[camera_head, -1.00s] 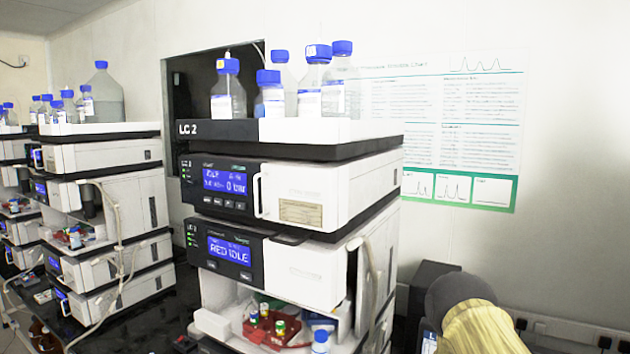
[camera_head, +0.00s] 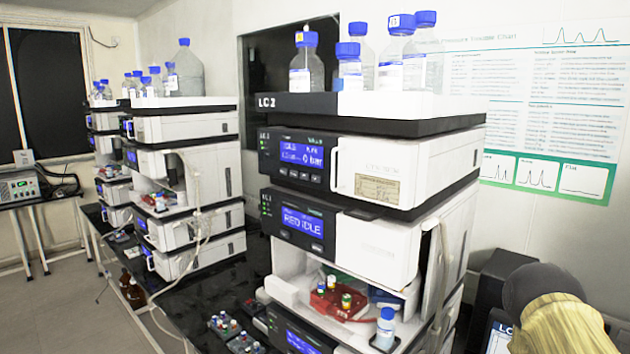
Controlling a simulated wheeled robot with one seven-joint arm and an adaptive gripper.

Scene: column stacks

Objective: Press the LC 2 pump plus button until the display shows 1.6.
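The LC 2 stack stands right of centre, with its label on the black front strip of the top tray (camera_head: 295,103). Below the tray is the pump module (camera_head: 400,165), with a blue display (camera_head: 302,152) that reads 0 bar; its smaller text is too blurred to read. A row of small buttons (camera_head: 300,176) sits under the display; I cannot tell which one is plus. A yellow and dark grey part of my arm (camera_head: 555,315) shows at the lower right, in front of a screen. My gripper fingers are not in view.
An open bay holds a red vial rack (camera_head: 338,303) and a blue-capped bottle (camera_head: 385,328). Bottles stand on top of LC 2. Another stack (camera_head: 190,130) stands left. Floor (camera_head: 60,310) is clear at lower left.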

